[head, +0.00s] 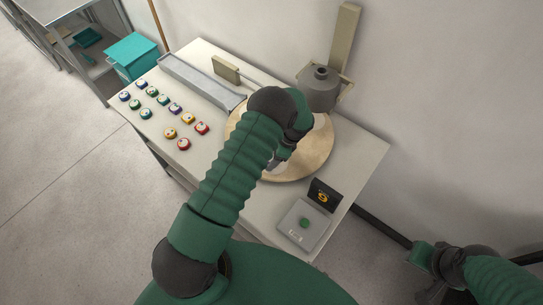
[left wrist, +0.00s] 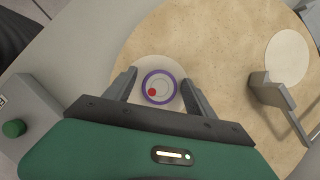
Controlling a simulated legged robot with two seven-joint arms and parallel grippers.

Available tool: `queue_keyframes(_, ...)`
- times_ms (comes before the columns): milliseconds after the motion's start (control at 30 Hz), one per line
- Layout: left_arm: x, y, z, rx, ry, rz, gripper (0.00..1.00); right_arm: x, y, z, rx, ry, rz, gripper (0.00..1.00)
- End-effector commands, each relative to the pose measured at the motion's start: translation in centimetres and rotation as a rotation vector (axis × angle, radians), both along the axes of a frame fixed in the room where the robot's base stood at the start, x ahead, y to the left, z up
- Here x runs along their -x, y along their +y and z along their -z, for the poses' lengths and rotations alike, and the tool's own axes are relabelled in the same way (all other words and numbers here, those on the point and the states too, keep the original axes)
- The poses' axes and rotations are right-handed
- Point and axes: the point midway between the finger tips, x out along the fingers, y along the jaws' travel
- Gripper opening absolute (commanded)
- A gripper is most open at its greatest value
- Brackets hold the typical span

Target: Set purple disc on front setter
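The purple disc (left wrist: 159,87), a purple ring with a white face and a red dot, lies on a pale round setter (left wrist: 142,67) on the tan round plate (left wrist: 215,50). My left gripper (left wrist: 158,82) is open, with one finger on each side of the disc and a visible gap to each. In the head view my left gripper (head: 281,157) is low over the plate (head: 312,165), and my arm hides the disc there. A second pale round setter (left wrist: 288,57) is bare. My right gripper (head: 428,277) is at the lower right, away from the table; its fingers are unclear.
Several coloured discs (head: 170,133) stand in rows on the table's left. A grey cylinder (head: 319,89) with an upright post stands behind the plate. A grey bracket (left wrist: 268,88) is right of the left gripper. A box with a green button (head: 304,223) is at the front.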

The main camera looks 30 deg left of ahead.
Motion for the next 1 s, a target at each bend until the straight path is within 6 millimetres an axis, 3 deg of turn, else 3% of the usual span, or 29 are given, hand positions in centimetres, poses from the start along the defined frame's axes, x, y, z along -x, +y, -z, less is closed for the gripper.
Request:
queue_keyframes(333, 0.0, 0.0, -0.1, 0.0, 0.0, 0.0, 0.71, 0.0, 0.0, 0.1, 0.0, 0.0, 0.0, 0.36)
queue_keyframes(467, -0.4, -0.5, -1.2, 0.001, -0.003, 0.0, 0.71, 0.0, 0.0, 0.5, 0.0, 0.0, 0.0, 0.36)
queue_keyframes(1000, -3.2, -5.2, -14.0, -0.001, -0.003, 0.0, 0.71, 0.0, 0.0, 3.6, 0.0, 0.0, 0.0, 0.36)
